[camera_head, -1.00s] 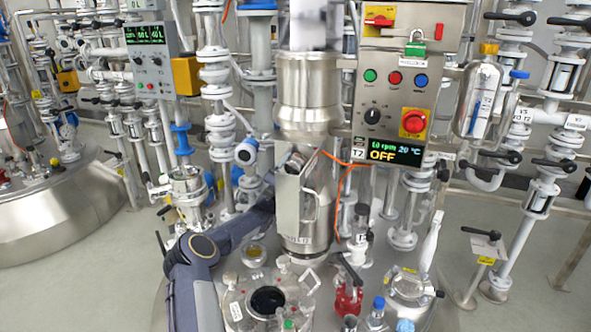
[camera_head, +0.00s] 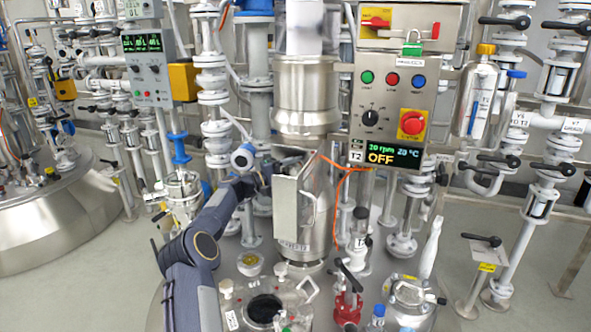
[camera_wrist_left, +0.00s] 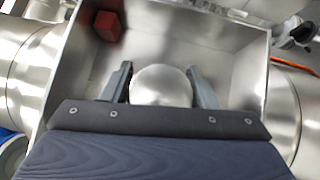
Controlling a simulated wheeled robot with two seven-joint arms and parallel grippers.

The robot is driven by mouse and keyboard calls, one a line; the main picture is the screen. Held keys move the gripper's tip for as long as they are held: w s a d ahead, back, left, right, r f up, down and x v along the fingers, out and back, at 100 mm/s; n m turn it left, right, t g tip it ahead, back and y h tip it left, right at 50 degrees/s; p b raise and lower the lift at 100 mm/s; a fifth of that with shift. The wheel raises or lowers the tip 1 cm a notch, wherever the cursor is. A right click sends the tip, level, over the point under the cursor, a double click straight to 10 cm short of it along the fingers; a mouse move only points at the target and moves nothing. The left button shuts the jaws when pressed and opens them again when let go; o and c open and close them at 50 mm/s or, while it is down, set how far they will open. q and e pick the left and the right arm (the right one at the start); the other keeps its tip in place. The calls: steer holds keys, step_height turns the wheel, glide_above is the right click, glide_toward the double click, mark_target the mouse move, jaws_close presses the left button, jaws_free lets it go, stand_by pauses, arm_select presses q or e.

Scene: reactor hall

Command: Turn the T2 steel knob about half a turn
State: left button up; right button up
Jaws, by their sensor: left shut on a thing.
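The T2 steel knob (camera_wrist_left: 160,84) is a smooth rounded piece inside an open steel box (camera_wrist_left: 238,62) in the wrist view. My left gripper (camera_wrist_left: 159,70) has one finger on each side of the knob and is shut on it. In the head view my left arm reaches up from the lower left to the steel housing (camera_head: 293,212) under the T2 drive. There the gripper is largely hidden, and I cannot make out the knob. The T2 panel (camera_head: 392,100) shows "OFF" and what reads as 20 rpm and 20 °C. My right gripper is not in view.
A dark red block (camera_wrist_left: 108,25) sits in the box's upper left corner. An orange cable (camera_head: 345,170) runs right of the housing. The vessel lid below carries a red-based valve (camera_head: 347,303) and several fittings. White pipework (camera_head: 214,75) stands close behind my arm.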

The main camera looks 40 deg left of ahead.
arm_select(q)
steer(key=m+g, duration=0.1)
steer(key=m+g+y+p, duration=0.2)
steer(key=shift+f+m+g, duration=0.25)
steer(key=shift+m+g, duration=0.05)
steer(key=shift+m, duration=0.1)
steer(key=m+g+y+p, duration=0.2)
steer(key=y, duration=0.1)
steer(key=shift+a+f+m, duration=0.1)
steer(key=shift+f+m, duration=0.2)
steer(key=shift+m, duration=0.1)
steer(key=m+g+y, duration=0.1)
steer(key=m+y+p, duration=0.1)
steer(key=y, duration=0.1)
steer(key=shift+s+a+f+g, duration=0.15)
steer(key=shift+f+g, duration=0.05)
steer(key=shift+g, duration=0.2)
steer(key=y, duration=0.1)
steer(key=m+g+y, duration=0.1)
steer(key=y, duration=0.1)
steer(key=shift+s+a+f+m+p, duration=0.1)
steer(key=shift+a+m+p, duration=0.2)
steer(key=shift+p, duration=0.1)
steer(key=shift+y, duration=0.4)
steer(key=o, duration=0.9)
steer(key=shift+c, duration=0.2)
